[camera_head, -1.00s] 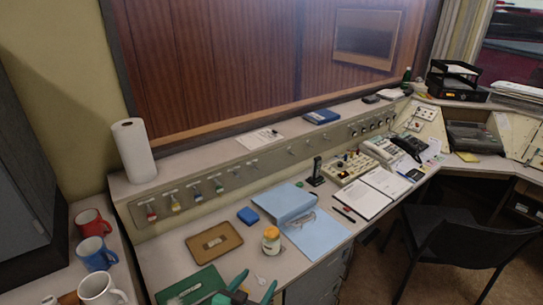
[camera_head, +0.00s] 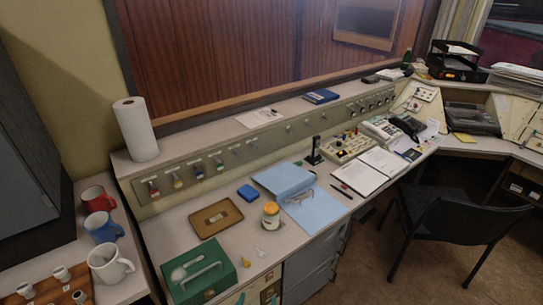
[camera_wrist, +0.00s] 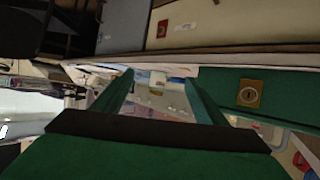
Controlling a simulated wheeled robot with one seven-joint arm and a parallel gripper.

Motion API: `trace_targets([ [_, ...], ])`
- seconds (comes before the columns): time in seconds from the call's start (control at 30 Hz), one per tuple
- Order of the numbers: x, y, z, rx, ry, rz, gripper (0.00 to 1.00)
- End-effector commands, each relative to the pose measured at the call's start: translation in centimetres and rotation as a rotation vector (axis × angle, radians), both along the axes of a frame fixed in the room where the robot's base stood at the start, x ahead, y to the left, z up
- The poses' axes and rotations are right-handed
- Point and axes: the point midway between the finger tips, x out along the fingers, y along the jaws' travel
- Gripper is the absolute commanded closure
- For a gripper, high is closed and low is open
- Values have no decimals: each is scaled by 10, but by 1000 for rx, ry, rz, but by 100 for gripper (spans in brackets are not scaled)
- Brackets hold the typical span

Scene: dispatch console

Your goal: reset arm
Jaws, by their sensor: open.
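My gripper (camera_wrist: 158,78) shows in the wrist view as two green fingers, spread apart with nothing between them. In the head view it is out of sight. A green metal box (camera_head: 201,273) with a handle on its lid sits at the near left end of the desk in the head view. In the wrist view a green surface with a brass lock (camera_wrist: 249,94) lies to the right of my fingers, apart from them.
Mugs (camera_head: 103,229) stand on the left side table. A black chair (camera_head: 462,220) stands right. The floor before the desk is partly open.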

Motion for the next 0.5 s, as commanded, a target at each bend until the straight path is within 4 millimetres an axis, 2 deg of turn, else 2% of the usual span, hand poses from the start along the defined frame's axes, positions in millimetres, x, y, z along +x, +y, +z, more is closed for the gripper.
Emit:
trace_targets([
  [0.03,-18,-1,-9,1,7,24,34],
  [0.23,-78,-2,-23,14,-8,111,34],
  [0.5,-159,-11,-16,29,-54,170,34],
])
